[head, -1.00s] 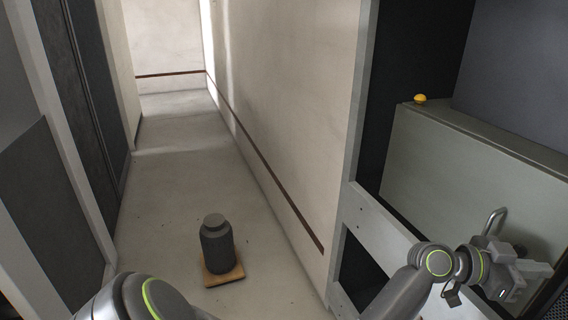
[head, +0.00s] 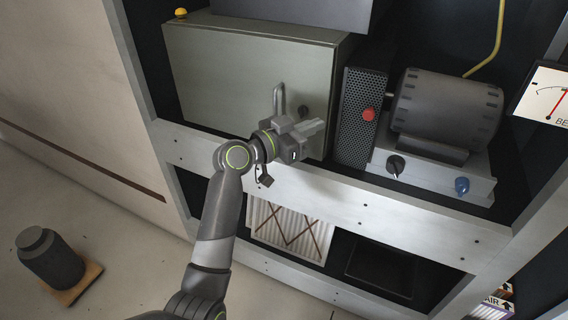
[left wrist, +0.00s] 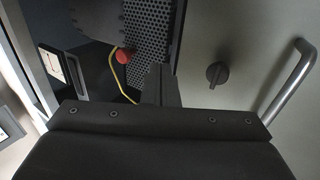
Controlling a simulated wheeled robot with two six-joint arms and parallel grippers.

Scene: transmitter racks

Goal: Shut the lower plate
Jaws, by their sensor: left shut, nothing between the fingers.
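A grey-green plate (head: 225,85) with a bar handle (head: 279,98) and a dark knob (head: 304,113) forms the front of a box in the rack; I take it for the lower plate. I cannot tell whether it stands slightly open. My left gripper (head: 312,128) is shut and empty, in front of the plate's lower right part, below the knob. It covers the handle's lower end. In the left wrist view, the shut fingers (left wrist: 162,84) are beside the plate's edge, with the plate (left wrist: 238,38) to the right. Contact cannot be told. My right gripper is out of view.
Right of the plate stand a perforated panel with a red button (head: 368,114) and a dark ribbed cylinder (head: 446,108). A pale rack rail (head: 370,205) runs below. A yellow button (head: 181,13) sits on the box. A dark canister (head: 50,260) stands on the floor.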

